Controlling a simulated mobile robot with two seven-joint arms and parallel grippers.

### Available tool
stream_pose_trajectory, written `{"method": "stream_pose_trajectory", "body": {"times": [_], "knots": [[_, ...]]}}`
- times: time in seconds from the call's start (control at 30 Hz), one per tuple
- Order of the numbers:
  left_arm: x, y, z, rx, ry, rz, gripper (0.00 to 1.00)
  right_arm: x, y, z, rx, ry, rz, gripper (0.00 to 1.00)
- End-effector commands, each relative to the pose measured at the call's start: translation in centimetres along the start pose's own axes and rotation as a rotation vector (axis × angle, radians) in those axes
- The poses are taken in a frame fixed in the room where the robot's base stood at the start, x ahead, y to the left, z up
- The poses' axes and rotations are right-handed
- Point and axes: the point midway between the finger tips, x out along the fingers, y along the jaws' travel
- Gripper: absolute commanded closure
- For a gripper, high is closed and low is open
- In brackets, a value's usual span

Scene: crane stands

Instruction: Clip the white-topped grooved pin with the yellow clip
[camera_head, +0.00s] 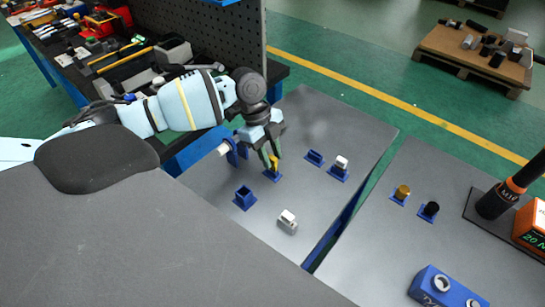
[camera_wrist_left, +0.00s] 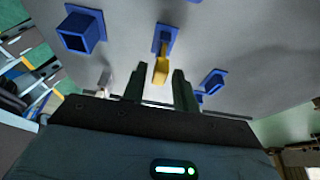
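The yellow clip (camera_head: 275,162) stands in a small blue holder (camera_head: 267,176) on the grey table. My left gripper (camera_head: 268,160) is right at the clip, fingers pointing down. In the left wrist view the yellow clip (camera_wrist_left: 161,70) lies in the gap between the fingertips (camera_wrist_left: 160,80), with space visible on both sides, so the gripper is open. The white-topped pin (camera_head: 341,161) stands upright in another blue holder (camera_head: 338,175), to the right of the gripper. Its groove is too small to make out. My right gripper is not in view.
Blue holders stand nearby, one square and open-topped (camera_head: 245,198), one low (camera_head: 314,157). A white block (camera_head: 287,221) sits nearer the front. A white-ended cylinder (camera_head: 224,149) is left of the gripper. A second table carries a gold-topped pin (camera_head: 403,191) and a black-topped pin (camera_head: 431,208).

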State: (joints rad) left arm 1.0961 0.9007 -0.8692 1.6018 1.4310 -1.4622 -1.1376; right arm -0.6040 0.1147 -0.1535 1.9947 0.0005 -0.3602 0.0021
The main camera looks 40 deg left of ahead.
Motion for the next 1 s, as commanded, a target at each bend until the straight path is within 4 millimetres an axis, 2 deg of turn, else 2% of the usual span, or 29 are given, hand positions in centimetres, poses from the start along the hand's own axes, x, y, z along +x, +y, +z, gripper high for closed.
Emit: {"method": "stream_pose_trajectory", "body": {"times": [0.1, 0.3, 0.33, 0.57, 1.0], "knots": [[0.0, 0.0, 0.0, 0.0, 0.0, 0.0, 0.72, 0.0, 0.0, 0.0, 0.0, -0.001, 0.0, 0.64], [0.0, 0.0, 0.0, 0.0, 0.0, 0.0, 0.98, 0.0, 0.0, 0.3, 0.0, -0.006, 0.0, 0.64], [0.0, 0.0, 0.0, 0.0, 0.0, 0.0, 1.0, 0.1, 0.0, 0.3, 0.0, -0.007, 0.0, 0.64], [-0.2, 0.0, 0.0, 0.0, 0.0, -0.001, 1.0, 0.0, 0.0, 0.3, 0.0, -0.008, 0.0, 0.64], [-1.9, 0.0, -0.7, 0.001, 0.0, -0.002, 1.0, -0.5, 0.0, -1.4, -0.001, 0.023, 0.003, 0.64]]}}
